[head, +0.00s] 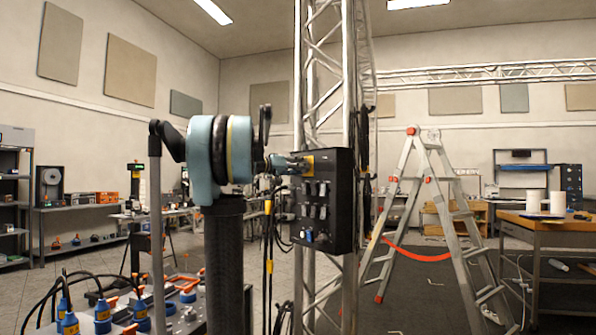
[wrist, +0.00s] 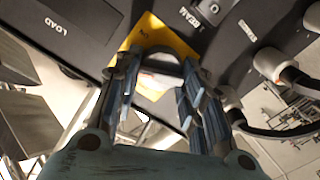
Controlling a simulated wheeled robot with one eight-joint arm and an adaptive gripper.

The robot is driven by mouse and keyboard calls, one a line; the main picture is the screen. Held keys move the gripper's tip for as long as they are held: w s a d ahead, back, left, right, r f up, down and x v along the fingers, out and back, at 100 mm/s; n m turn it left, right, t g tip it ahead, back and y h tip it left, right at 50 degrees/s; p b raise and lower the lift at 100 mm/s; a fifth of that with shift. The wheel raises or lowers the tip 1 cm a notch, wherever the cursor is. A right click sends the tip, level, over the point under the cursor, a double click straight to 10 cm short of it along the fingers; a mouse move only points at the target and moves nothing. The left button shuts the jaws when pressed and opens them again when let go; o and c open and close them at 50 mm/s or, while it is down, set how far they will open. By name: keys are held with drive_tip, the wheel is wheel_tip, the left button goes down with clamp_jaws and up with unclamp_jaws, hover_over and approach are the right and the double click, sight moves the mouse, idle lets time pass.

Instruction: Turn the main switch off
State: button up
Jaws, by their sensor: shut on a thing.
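The black power box (head: 338,200) is fixed to the truss tower in the head view, with rows of small switches on its face. The main switch has a yellow plate (wrist: 148,30) near the top of the box. Its dark rotary handle (wrist: 158,52) lies between my fingertips in the wrist view. My gripper (wrist: 157,68) is shut on this handle, with one blue-grey finger on each side. In the head view my gripper (head: 291,164) reaches the box from the left. The handle's exact angle and its markings are mostly hidden by the fingers.
Black cables with yellow parts (head: 268,230) hang left of the box. Cable plugs (wrist: 270,62) sit beside the switch. A stepladder (head: 425,200) and a wooden workbench (head: 545,228) stand to the right. Blue connectors (head: 103,315) are at lower left.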

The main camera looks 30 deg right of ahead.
drive_tip(key=n, duration=1.2)
drive_tip(key=shift+w+a+f+n, duration=0.1)
drive_tip(key=shift+w+f+n, duration=0.2)
drive_tip(key=shift+n, duration=0.1)
idle(0.3)
drive_tip(key=o, duration=1.1)
drive_tip(key=shift+c, duration=0.2)
drive_tip(key=s+a, duration=0.1)
drive_tip(key=a, duration=1.1)
